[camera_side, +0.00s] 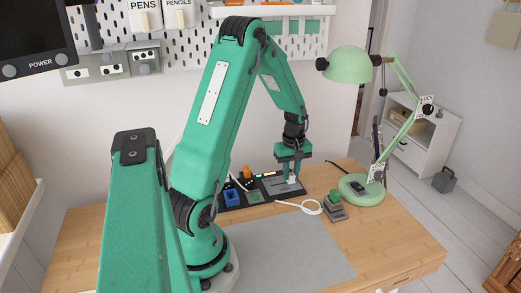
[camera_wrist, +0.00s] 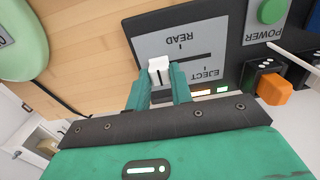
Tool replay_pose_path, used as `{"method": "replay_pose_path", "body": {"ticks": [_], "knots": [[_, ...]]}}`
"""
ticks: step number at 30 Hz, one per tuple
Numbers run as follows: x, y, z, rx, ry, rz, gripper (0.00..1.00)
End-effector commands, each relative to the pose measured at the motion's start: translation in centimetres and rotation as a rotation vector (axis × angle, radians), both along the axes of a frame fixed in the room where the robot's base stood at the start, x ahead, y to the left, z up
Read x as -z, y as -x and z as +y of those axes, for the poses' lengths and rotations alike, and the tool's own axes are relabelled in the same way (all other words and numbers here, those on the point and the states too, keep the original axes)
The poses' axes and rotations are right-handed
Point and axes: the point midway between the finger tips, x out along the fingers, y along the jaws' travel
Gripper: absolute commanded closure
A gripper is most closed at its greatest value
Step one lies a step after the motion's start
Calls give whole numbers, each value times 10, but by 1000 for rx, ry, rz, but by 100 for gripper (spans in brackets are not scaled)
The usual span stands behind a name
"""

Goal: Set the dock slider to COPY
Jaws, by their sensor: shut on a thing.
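The dock (camera_side: 262,200) is a dark unit at the back of the desk, with a grey slider plate (camera_wrist: 165,42) in the wrist view. The plate reads READ and EJECT; I cannot see a COPY label. The white slider knob (camera_wrist: 158,65) sits at the left end of the dark slot (camera_wrist: 195,57) in that view, away from EJECT. My gripper (camera_wrist: 160,75) is shut on the knob, one green finger on each side. In the side view my gripper (camera_side: 291,170) points down over the right part of the dock.
A green POWER button (camera_wrist: 271,11) and an orange plug (camera_wrist: 274,89) are on the dock beside the slider plate. A green lamp (camera_side: 361,190) and a small grey block with a green top (camera_side: 334,206) stand to the right. A grey mat (camera_side: 290,250) lies clear in front.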

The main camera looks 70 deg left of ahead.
Motion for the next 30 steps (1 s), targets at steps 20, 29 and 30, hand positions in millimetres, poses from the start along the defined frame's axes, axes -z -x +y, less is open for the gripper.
{"method": "replay_pose_path", "body": {"ticks": [20,29,30], "knots": [[0,-4,0,1,-3,-4,55],[-13,-4,1,0,-5,-6,55],[-17,-4,1,0,-5,-6,55]]}}
